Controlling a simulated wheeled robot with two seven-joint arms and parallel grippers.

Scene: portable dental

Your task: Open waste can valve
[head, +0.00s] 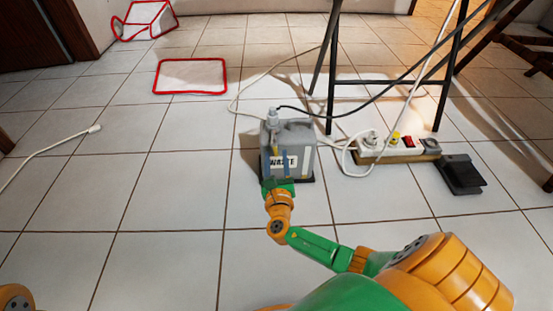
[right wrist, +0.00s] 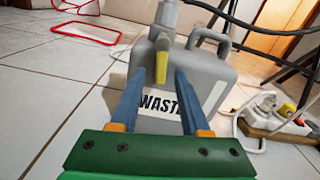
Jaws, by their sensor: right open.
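The grey waste can (head: 301,138) stands on the tiled floor in the middle of the head view, with a "WASTE" label on its front. A grey valve fitting (head: 272,118) rises from its top left, with a yellow lever (right wrist: 161,68) pointing down. My right gripper (head: 274,157) is in front of the can. In the right wrist view its two blue fingers (right wrist: 160,78) are open and point at the can, and the lever's lower end appears between their tips. I cannot tell whether they touch it. My left gripper is not in view.
A power strip (head: 400,152) with plugs and a black pedal (head: 460,174) lie right of the can. Dark stand legs (head: 331,80) and cables are behind it. A red-edged floor mark (head: 190,75) lies at the back left.

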